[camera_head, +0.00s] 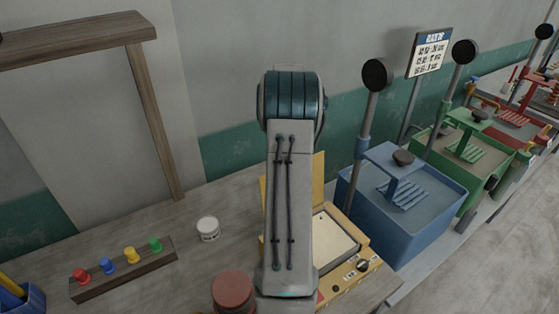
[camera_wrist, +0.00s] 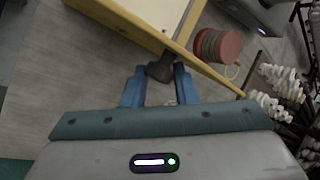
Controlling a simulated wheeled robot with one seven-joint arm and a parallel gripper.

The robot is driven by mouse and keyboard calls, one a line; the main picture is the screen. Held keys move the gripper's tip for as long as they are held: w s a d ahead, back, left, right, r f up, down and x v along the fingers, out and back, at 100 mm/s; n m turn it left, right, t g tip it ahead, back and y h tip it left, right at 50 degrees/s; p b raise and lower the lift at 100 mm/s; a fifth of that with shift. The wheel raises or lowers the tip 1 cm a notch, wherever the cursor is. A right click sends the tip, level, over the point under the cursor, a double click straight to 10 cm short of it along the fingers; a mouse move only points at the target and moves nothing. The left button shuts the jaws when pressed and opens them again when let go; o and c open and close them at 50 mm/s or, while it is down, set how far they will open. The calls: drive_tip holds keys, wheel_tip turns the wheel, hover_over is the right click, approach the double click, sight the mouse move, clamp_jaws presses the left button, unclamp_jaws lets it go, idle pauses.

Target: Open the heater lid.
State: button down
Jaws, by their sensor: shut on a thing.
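The yellow heater (camera_head: 364,272) stands on the bench, with a pale inner surface facing up and a dark knob on its front. A yellow panel, seemingly its lid (camera_head: 319,180), stands upright at its back, partly hidden behind my arm. In the wrist view the lid's yellow edge (camera_wrist: 205,68) runs diagonally across the top. A dark handle (camera_wrist: 160,70) sticks out from that edge. The blue fingers of my gripper (camera_wrist: 159,88) are shut on this handle. In the head view my arm hides the gripper.
A red spool (camera_wrist: 217,46) lies close to the lid edge. A white jar (camera_head: 208,229), a rack of coloured pegs (camera_head: 122,270) and a dark red round thing (camera_head: 233,291) are left of my arm. A blue bin (camera_head: 400,210) stands right of the heater.

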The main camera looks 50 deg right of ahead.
drive_tip(key=shift+s+d+f, duration=0.1)
drive_tip(key=shift+d+f, duration=0.1)
drive_tip(key=shift+f, duration=0.2)
drive_tip(key=c, duration=1.5)
unclamp_jaws()
drive_tip(key=o, duration=0.4)
drive_tip(key=shift+d, duration=0.25)
drive_tip(key=shift+c, duration=0.2)
drive_tip(key=shift+a+r, duration=0.15)
drive_tip(key=shift+a+r, duration=0.1)
drive_tip(key=shift+a, duration=0.05)
